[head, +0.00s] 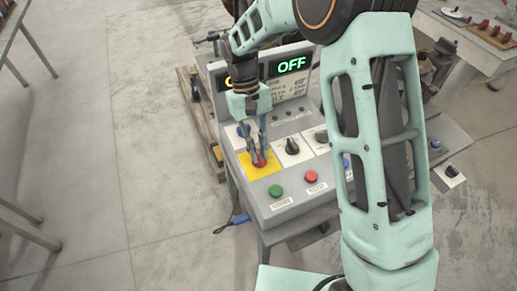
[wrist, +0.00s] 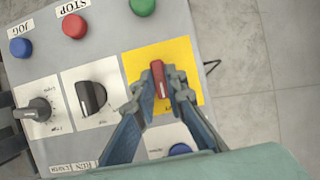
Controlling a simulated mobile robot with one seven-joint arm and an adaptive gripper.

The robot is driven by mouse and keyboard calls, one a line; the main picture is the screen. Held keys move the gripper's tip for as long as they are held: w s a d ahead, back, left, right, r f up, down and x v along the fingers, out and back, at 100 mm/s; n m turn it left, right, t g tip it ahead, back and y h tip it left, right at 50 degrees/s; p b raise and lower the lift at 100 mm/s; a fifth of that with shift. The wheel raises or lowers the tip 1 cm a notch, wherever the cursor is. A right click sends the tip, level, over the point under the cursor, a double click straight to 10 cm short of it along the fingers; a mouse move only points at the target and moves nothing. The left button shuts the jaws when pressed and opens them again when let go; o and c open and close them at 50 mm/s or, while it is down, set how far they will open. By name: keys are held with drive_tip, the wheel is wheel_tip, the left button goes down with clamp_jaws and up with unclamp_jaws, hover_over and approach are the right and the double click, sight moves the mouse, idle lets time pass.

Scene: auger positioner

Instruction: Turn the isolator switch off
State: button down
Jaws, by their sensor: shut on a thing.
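The isolator switch is a red handle (wrist: 158,72) on a yellow plate (wrist: 183,56) on the grey control panel. In the wrist view the handle points nearly straight up and down the picture. My gripper (wrist: 160,86) is shut on the handle, with one fingertip on each side. In the head view my gripper (head: 259,158) reaches down to the yellow plate (head: 268,171), and the red handle (head: 261,162) is partly hidden between the fingers. A display (head: 291,65) on the panel's upright back reads OFF in green; another display to its left is mostly covered by my arm.
Black rotary knobs (wrist: 91,97) sit beside the yellow plate. A green button (head: 276,191) and a red button (head: 310,177) are near the panel's front edge. A blue button (wrist: 180,149) is close to my fingers. Open floor lies left of the panel.

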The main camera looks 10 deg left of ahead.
idle(0.4)
drive_tip(key=c, duration=2)
unclamp_jaws()
drive_tip(key=shift+o, duration=0.2)
drive_tip(key=v, duration=1.2)
drive_tip(key=shift+r, duration=0.1)
